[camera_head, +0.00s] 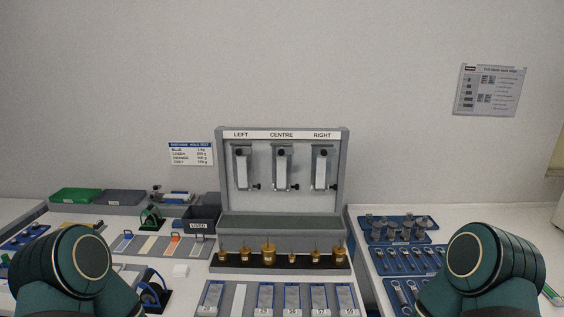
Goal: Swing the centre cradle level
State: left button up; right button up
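A grey upright stand (220,185) at the middle of the bench has a panel labelled LEFT, CENTRE and RIGHT along its top. Under CENTRE hangs the centre cradle (282,170), a light grey channel-like piece with a dark knob near its top and a small dark knob at its lower right. It points straight down along the panel. The left cradle (242,170) and right cradle (320,170) hang the same way on each side. Only rounded teal joints of my two arms show at the lower left and lower right, well apart from the stand. Neither gripper is in view.
A black strip (343,262) with several brass weights stands before the panel. Blue trays (436,238) of metal parts are at right. A dark USED bin (199,215) and green tray (76,195) are at left.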

aim_at(281, 164)
jog(key=k+l+u, duration=0.1)
jog(key=l+u, duration=0.35)
jog(key=l, duration=0.9)
jog(key=i+j, duration=0.2)
jog(key=i+j+z, duration=0.25)
jog(key=j, duration=0.2)
jog(key=j+z, duration=0.25)
jog(key=j, duration=0.15)
